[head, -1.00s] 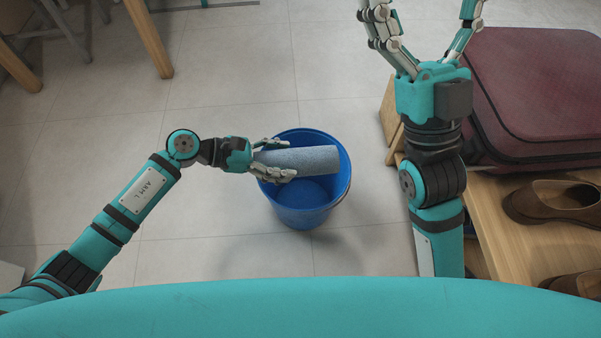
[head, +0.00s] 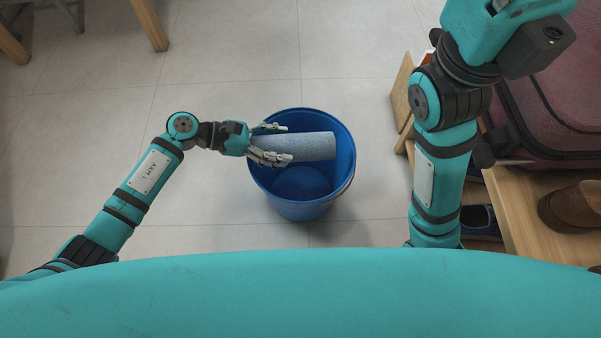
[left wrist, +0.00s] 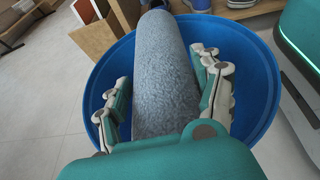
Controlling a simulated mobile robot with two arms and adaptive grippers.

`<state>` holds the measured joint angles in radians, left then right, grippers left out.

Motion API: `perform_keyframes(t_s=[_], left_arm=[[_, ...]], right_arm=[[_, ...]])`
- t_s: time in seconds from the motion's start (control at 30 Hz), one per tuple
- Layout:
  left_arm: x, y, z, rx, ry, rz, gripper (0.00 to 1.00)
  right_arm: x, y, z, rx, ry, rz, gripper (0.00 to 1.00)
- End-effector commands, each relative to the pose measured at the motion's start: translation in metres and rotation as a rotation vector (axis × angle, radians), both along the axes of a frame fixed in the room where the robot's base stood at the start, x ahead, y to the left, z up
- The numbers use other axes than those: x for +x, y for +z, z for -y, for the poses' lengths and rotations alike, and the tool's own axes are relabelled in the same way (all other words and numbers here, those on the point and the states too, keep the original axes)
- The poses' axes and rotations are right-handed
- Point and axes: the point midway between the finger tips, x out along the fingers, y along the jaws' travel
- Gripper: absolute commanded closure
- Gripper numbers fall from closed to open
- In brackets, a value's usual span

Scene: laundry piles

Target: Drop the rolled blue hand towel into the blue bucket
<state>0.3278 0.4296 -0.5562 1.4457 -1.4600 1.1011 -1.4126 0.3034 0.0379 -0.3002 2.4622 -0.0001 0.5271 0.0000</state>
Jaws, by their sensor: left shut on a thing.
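The rolled blue hand towel (head: 312,146) is a grey-blue cylinder, held lying roughly level over the mouth of the blue bucket (head: 300,209). My left gripper (head: 284,144) is shut on one end of it, with fingers on both sides of the roll. In the left wrist view the towel (left wrist: 165,75) sits between the fingers, and the bucket's blue wall (left wrist: 262,95) curves around behind it. The bucket stands upright on the floor and its visible inside is empty. My right gripper (head: 510,32) is cut off by the top edge and its fingertips are hidden.
A wooden bench (head: 522,215) stands at the right with a dark red suitcase (head: 560,110) and brown shoes (head: 575,208). Wooden furniture legs (head: 149,25) show at the top left. The tiled floor around the bucket is clear.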

Motion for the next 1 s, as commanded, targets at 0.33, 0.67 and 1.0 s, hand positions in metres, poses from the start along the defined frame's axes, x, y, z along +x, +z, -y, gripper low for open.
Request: perform_keyframes(t_s=[0.33, 0.67, 1.0], left_arm=[[0.000, -0.003, 0.000, -0.001, 0.000, 0.001, 0.72], [0.000, -0.003, 0.000, 0.000, 0.000, 0.000, 0.04], [0.000, 0.000, -0.014, 0.005, 0.002, 0.000, 0.04]], right_arm=[[-0.002, 0.002, 0.000, 0.000, 0.000, 0.010, 0.04], [-0.002, 0.002, 0.000, -0.001, 0.000, 0.011, 0.04], [-0.001, 0.001, 0.000, 0.000, 0.000, 0.006, 0.04]])
